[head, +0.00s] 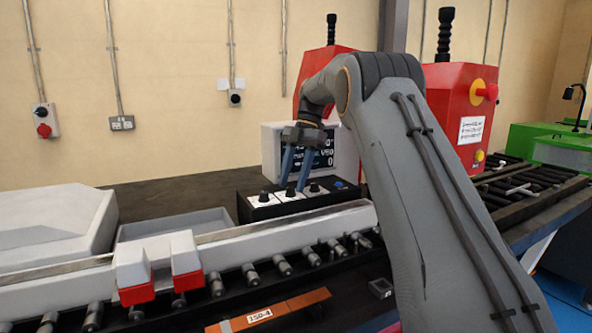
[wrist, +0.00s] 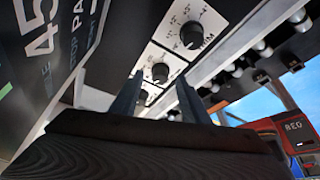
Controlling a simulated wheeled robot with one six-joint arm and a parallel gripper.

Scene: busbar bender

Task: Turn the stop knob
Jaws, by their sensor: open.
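A dark control box carries three black knobs on white dial plates: a left knob (head: 264,196), a middle knob (head: 290,191) and a right knob (head: 314,187). In the wrist view, the upper knob (wrist: 192,35) has a label that seems to read TRIM. Below it are another knob (wrist: 160,72) and a lower one (wrist: 141,97), partly between the fingers. I cannot read which is the stop knob. My gripper (head: 293,187) is open and empty, fingers pointing down over the middle of the box; it also shows in the wrist view (wrist: 157,88). Contact is unclear.
A display (head: 325,150) stands close behind the knobs. The roller conveyor with its white rail (head: 220,254) runs in front. A grey tray (head: 175,224) lies to the left. A red post (head: 468,120) with a red button stands at right, behind my arm.

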